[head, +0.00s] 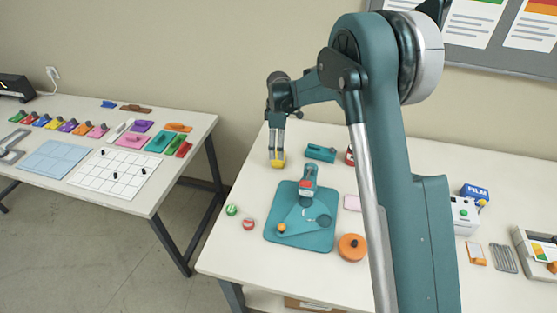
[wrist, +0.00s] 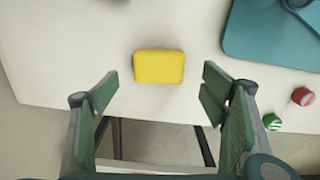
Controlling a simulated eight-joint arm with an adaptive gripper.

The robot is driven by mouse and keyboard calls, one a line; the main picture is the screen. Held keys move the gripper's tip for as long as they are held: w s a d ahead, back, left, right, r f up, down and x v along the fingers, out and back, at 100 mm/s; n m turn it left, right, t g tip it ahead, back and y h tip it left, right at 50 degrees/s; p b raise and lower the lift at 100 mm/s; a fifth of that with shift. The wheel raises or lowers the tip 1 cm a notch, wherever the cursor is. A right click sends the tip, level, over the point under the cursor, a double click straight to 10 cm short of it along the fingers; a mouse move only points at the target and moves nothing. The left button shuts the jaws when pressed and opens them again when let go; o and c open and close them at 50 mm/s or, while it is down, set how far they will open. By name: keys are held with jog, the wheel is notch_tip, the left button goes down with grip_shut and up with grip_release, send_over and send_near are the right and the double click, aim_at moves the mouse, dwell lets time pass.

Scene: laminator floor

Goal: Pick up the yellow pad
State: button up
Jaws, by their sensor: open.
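The yellow pad (wrist: 159,66) is a small rounded block on the white table, close to the table's edge in the wrist view. In the head view the yellow pad (head: 278,163) shows just below my gripper (head: 278,147). In the wrist view my gripper (wrist: 158,90) is open, with one finger on each side. The pad lies just past the line of the fingertips, roughly centred between them, with clear space to both fingers. Nothing is held. The exact height of the fingertips above the table cannot be told.
A teal board (head: 270,232) with a teal device stands in front of the pad. A teal block (head: 321,152) lies to its right. Green (head: 232,210) and red (head: 248,224) round pieces lie nearer the front edge. A second table (head: 190,119) with coloured pieces stands at left, across a gap.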

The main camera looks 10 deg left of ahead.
jog(key=shift+f, duration=0.5)
jog(key=shift+f, duration=2.6)
jog(key=c, duration=1)
